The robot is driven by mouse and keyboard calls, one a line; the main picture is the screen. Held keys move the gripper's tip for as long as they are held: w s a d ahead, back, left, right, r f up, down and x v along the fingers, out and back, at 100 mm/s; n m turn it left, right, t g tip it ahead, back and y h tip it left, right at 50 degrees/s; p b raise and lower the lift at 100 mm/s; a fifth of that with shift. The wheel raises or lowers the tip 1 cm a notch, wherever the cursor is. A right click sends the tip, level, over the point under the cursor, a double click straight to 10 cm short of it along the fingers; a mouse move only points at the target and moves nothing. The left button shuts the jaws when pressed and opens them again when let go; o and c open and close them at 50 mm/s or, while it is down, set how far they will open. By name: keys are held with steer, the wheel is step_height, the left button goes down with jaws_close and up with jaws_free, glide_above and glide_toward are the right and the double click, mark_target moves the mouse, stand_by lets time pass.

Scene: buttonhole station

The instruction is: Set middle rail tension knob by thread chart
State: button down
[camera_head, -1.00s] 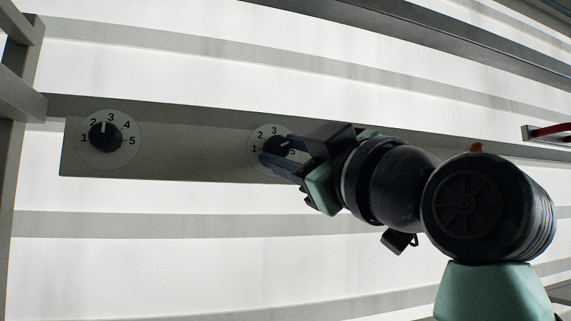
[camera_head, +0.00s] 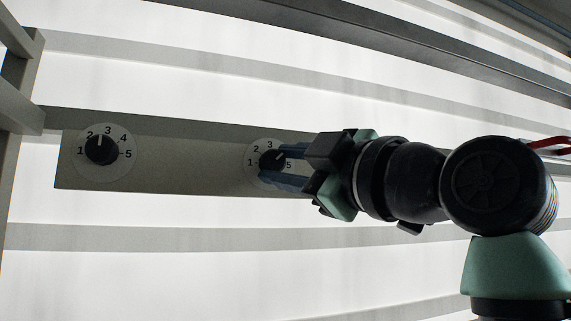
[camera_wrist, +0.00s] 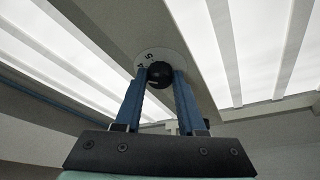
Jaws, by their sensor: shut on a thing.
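A black tension knob (camera_head: 272,159) sits on a white round dial (camera_head: 251,173) on the grey rail (camera_head: 200,165). My gripper (camera_head: 276,164) has its blue fingers on either side of this knob and is shut on it. Its white pointer aims to the upper right; 1, 2, 3 and 5 show, while the 4 is hidden by a finger. In the wrist view the knob (camera_wrist: 160,72) sits between both fingertips (camera_wrist: 160,75). A second knob (camera_head: 102,150) at the left of the rail points nearly straight up, close to 3. No thread chart shows.
A grey upright frame (camera_head: 22,90) stands at the far left. A long dark beam (camera_head: 380,40) runs across the top. A red part (camera_head: 550,143) shows at the right edge. My arm hides the rail's right part. The space below the rail is clear.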

steer(key=c, duration=0.5)
jaws_free()
steer(key=b+v, duration=0.7)
steer(key=v, duration=0.6)
